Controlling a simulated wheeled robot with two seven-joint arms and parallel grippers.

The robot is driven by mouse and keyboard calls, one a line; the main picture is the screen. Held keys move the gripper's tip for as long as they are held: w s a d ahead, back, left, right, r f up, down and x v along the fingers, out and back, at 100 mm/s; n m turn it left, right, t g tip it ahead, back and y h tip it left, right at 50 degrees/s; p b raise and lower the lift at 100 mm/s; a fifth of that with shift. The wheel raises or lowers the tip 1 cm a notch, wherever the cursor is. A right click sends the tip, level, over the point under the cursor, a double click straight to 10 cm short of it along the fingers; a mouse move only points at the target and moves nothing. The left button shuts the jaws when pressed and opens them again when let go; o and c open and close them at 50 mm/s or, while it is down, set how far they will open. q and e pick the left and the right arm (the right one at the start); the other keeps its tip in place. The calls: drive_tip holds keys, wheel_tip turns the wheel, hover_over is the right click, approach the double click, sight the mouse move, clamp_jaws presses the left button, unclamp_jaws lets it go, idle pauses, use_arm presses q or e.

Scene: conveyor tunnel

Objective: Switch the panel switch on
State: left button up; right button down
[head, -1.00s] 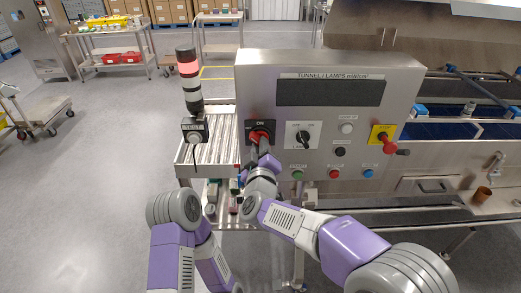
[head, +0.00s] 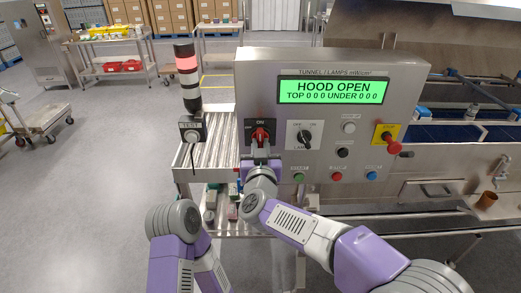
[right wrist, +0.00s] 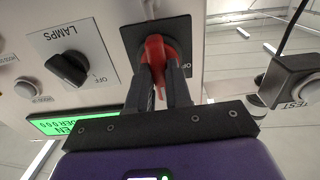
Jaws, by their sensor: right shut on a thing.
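The control panel (head: 225,62) is a grey steel box with a display (head: 333,91) lit green, reading HOOD OPEN. The red panel switch (head: 260,134) sits on a black plate marked ON at the panel's left; its handle points up toward ON in the head view. My right gripper (head: 259,144) is at the switch. In the right wrist view, the two dark fingers (right wrist: 160,88) are shut on the red handle (right wrist: 155,52), covering part of it. My left arm shows at the lower left of the head view, but its gripper cannot be made out.
A black LAMPS knob (head: 304,136), several push buttons and a red emergency knob (head: 392,146) on yellow are right of the switch. A TEST box (head: 192,130) and a lamp tower (head: 187,75), lit red on top, stand left.

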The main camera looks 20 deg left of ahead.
idle(0.6)
drive_tip(key=c, duration=1)
unclamp_jaws()
drive_tip(key=shift+c, duration=0.2)
drive_tip(key=shift+s, duration=0.1)
drive_tip(key=b+v, duration=0.1)
drive_tip(key=v, duration=0.6)
drive_tip(key=shift+s, duration=0.25)
drive_tip(key=shift+d, duration=0.1)
